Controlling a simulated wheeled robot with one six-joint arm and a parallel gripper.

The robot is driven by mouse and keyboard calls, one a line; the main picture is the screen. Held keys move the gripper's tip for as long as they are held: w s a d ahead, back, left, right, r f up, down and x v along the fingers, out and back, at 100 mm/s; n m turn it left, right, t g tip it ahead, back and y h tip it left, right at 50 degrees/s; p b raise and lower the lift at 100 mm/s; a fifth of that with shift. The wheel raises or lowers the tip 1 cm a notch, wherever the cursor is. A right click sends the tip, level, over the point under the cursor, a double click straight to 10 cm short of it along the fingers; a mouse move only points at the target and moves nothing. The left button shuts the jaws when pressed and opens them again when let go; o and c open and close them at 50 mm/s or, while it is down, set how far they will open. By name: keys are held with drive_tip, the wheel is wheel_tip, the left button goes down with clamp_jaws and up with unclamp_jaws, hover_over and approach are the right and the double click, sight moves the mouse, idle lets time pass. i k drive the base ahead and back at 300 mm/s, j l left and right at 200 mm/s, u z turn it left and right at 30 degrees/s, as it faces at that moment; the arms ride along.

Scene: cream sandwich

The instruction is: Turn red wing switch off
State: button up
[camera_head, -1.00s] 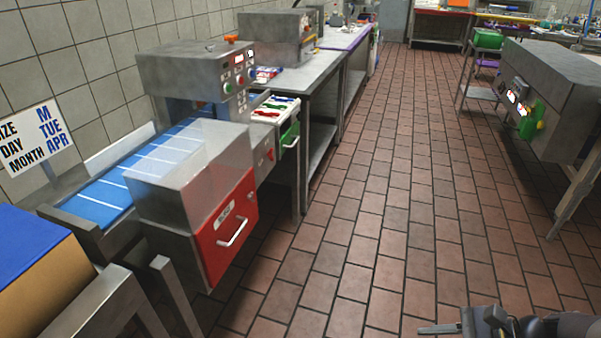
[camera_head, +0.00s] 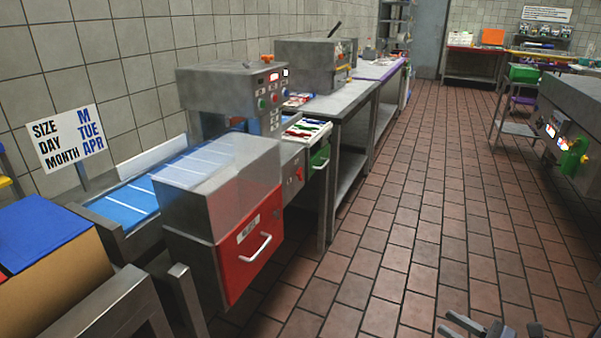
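A grey machine with a conveyor stands at left centre. A lower grey box beside the red door has a small red knob (camera_head: 299,173). I cannot tell at this size which red control is the wing switch, or how it is turned. My gripper (camera_head: 492,327) shows only partly at the bottom edge, right of centre, over the floor. It is far from the machine and touches nothing I can see. Its opening is unclear.
A red door (camera_head: 248,250) with a white handle juts towards the aisle. A cardboard box with a blue top (camera_head: 40,235) and metal rails fill the lower left. Another grey machine with a green control (camera_head: 573,158) stands at right. The tiled floor (camera_head: 400,200) between is clear.

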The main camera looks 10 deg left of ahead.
sight(298, 174)
drive_tip(key=i+j+u, duration=0.1)
drive_tip(key=i+u, duration=0.25)
drive_tip(key=i, duration=0.4)
drive_tip(key=i+l+u, duration=0.1)
drive_tip(key=i+u, duration=0.2)
drive_tip(key=i, duration=0.95)
